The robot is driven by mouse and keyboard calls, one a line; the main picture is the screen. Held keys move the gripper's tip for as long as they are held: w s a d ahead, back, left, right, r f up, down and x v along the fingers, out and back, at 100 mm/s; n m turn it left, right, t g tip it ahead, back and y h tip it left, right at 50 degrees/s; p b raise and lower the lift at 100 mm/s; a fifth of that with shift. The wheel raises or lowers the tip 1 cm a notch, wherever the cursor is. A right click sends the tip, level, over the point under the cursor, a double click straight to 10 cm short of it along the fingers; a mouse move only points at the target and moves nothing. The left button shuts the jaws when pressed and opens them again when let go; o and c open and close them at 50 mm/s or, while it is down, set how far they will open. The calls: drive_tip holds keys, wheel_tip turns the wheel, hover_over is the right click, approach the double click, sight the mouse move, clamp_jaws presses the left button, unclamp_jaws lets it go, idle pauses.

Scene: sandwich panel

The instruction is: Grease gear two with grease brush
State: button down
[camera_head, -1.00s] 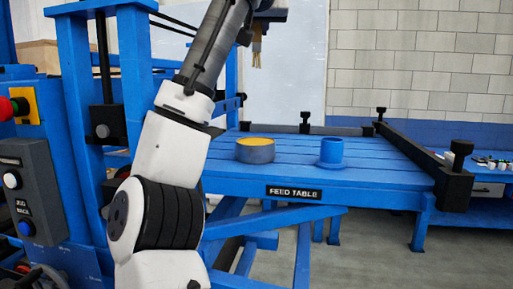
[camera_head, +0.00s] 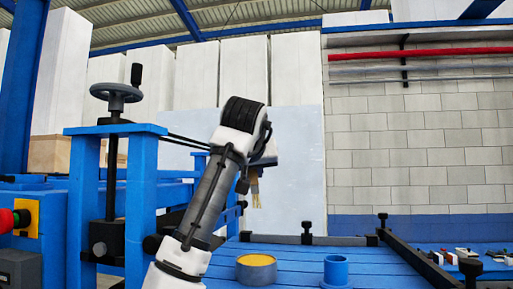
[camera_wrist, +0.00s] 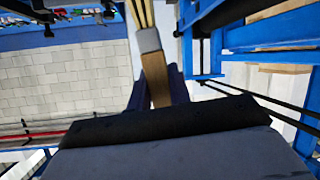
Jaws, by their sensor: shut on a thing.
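My gripper (camera_wrist: 158,92) is shut on the grease brush. The brush's wooden handle (camera_wrist: 157,78) sits between the dark fingers, and its grey ferrule and pale bristles point away from the wrist. In the head view the brush (camera_head: 255,192) hangs bristles down from my gripper, in the air in front of a pale panel. It appears above a round tin with a yellow top (camera_head: 256,270) on the feed table and is apart from it. Gear two cannot be made out in either view.
A blue ring-shaped cup (camera_head: 336,270) stands right of the tin on the blue feed table (camera_head: 298,262). A blue frame with a handwheel (camera_head: 117,93) rises left of my arm. Black clamps edge the table. Small items (camera_head: 470,256) lie on a bench at right.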

drive_tip(key=shift+n+g+h, duration=0.4)
drive_tip(key=shift+n+g, duration=0.1)
drive_tip(key=shift+g, duration=0.1)
drive_tip(key=shift+w+a+f+p, duration=0.2)
drive_tip(key=shift+w+f, duration=0.15)
drive_tip(key=shift+f, duration=1.5)
drive_tip(key=shift+w+a+f+p, duration=0.2)
drive_tip(key=shift+w+f, duration=0.15)
drive_tip(key=shift+f, duration=1.5)
drive_tip(key=shift+w+a+f+p, duration=0.1)
drive_tip(key=shift+w+f+p, duration=0.2)
drive_tip(key=shift+f, duration=1.55)
drive_tip(key=shift+f+b, duration=0.45)
drive_tip(key=shift+f, duration=0.2)
wheel_tip(320, 180, up, 7)
drive_tip(key=shift+p, duration=0.35)
